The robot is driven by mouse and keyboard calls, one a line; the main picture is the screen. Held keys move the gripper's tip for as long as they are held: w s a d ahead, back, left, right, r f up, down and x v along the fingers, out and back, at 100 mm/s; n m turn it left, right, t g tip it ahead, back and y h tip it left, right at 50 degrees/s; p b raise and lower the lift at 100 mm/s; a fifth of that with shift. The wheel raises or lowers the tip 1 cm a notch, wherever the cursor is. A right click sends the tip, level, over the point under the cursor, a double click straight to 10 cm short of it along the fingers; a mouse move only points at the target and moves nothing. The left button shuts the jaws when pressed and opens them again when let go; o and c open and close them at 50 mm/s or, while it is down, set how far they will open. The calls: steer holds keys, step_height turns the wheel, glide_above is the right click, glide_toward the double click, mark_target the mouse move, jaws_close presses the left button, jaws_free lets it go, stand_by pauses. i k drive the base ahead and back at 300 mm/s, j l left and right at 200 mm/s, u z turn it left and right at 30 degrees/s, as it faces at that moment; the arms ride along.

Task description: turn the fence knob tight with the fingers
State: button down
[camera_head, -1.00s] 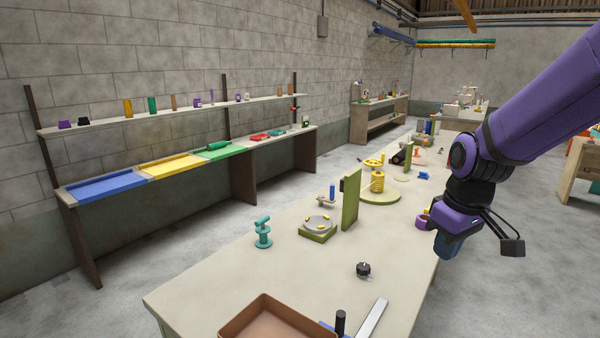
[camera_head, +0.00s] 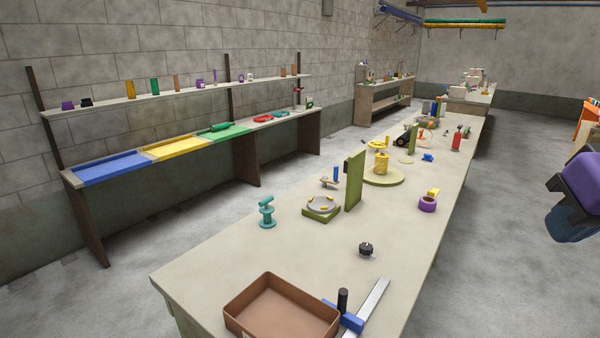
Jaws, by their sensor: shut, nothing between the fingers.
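I cannot tell for certain which part is the fence knob. A black upright knob (camera_head: 342,300) stands on a blue block (camera_head: 352,322) at a silver rail (camera_head: 374,302), at the table's near end beside the brown tray. A separate low black round knob (camera_head: 366,249) sits on the table farther back. A small black piece (camera_head: 346,168) is on the edge of an upright green board (camera_head: 356,181). My gripper (camera_head: 571,226), purple and blue, is at the right edge, partly cut off, over the floor and well clear of the table. It is shut and empty; its fingertips are hard to make out.
The brown tray (camera_head: 262,312) fills the near table corner. A teal stand (camera_head: 267,212), a green block with a grey disc (camera_head: 321,208), a yellow spool (camera_head: 381,163) and a purple ring (camera_head: 428,204) stand farther along. The table's right edge borders open floor.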

mark_target(366, 249)
steer(key=k+j, duration=0.15)
steer(key=j, duration=0.25)
steer(key=k+j+z, duration=0.15)
steer(key=j, duration=0.25)
steer(key=k+j, duration=0.15)
steer(key=j, duration=0.25)
